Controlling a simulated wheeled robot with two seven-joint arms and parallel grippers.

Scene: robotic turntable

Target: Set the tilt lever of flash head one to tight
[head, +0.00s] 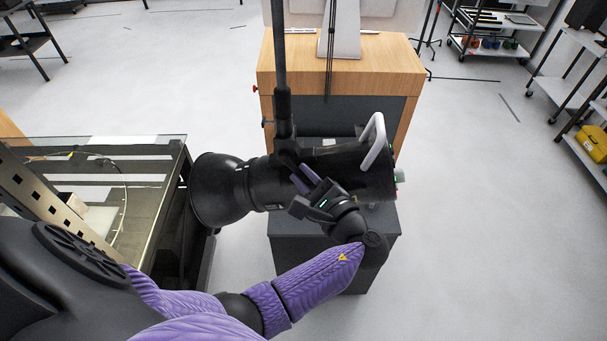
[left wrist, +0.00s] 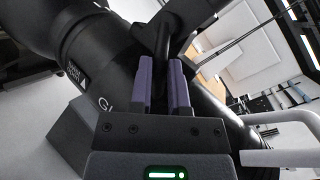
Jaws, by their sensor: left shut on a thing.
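The flash head (head: 340,165) is a black cylinder with a flared reflector (head: 218,190) pointing left. It is mounted on a black vertical pole (head: 281,60), with a light grey handle (head: 374,140) at its rear. In the left wrist view the black flash body (left wrist: 105,60) fills much of the left side. My left gripper (head: 302,180) reaches in from below at the mount beside the body. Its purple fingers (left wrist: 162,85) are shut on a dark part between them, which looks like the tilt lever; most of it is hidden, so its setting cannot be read. My right gripper is not in view.
A wooden-topped cabinet (head: 400,68) with a monitor stand is behind the flash head. A glass-topped table (head: 165,150) is at the left. Shelves with a yellow case (head: 594,143) stand at the right. The floor (head: 490,240) between is clear.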

